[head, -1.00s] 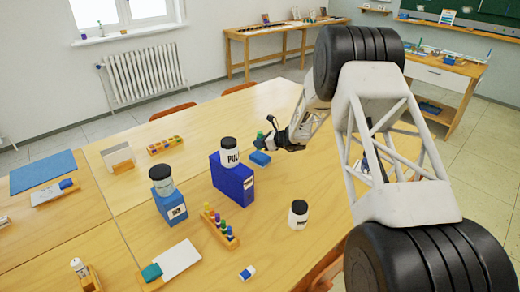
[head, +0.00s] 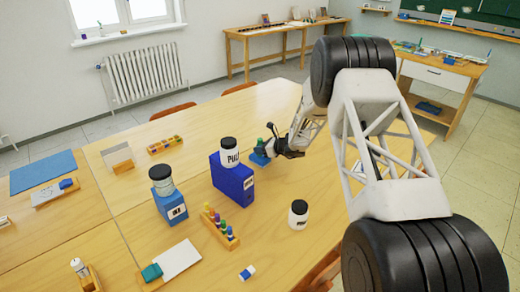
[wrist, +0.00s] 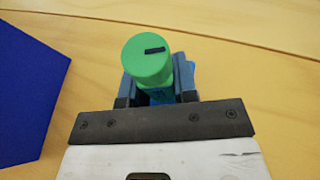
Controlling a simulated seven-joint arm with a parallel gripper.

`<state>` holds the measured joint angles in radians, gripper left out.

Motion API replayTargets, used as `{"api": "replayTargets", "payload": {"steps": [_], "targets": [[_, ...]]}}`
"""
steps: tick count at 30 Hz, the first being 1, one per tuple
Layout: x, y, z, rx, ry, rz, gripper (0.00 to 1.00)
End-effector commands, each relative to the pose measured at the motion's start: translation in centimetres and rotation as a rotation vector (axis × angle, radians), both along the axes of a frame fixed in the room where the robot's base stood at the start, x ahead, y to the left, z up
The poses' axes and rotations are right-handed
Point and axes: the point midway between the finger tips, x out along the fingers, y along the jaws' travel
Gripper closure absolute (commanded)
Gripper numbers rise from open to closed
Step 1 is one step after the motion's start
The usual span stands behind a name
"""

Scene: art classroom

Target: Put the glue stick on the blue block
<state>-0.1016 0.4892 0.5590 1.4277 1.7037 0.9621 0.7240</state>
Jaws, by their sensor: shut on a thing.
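My gripper (head: 271,146) is shut on the glue stick (head: 260,142), which has a green top and stands roughly upright. In the wrist view the glue stick's round green cap (wrist: 150,62) sits between the two fingers (wrist: 157,86). The small blue block (head: 258,159) lies on the table directly below the glue stick in the head view. A bit of blue, likely this block, shows beside the right finger in the wrist view. Whether the glue stick's bottom touches the block is hidden by the fingers.
A rack of coloured bottles (head: 221,230), a black-lidded jar (head: 298,214) and an eraser (head: 247,272) are nearer. The table behind is clear.

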Motion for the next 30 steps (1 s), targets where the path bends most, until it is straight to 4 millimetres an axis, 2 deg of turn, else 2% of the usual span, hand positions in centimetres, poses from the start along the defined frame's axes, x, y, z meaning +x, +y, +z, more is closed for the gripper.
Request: {"api": "replayTargets", "payload": {"steps": [3,4,8,21,30], "targets": [[0.0,0.0,-0.3,0.000,0.000,0.000,0.96],[0.0,0.0,-0.3,0.000,0.000,0.000,0.68],[0.0,0.0,-0.2,0.000,0.000,0.000,0.48],[0.0,0.0,0.2,0.000,0.000,0.000,0.47],[-1.0,-2.6,1.3,0.001,-0.001,-0.002,0.47]]}}
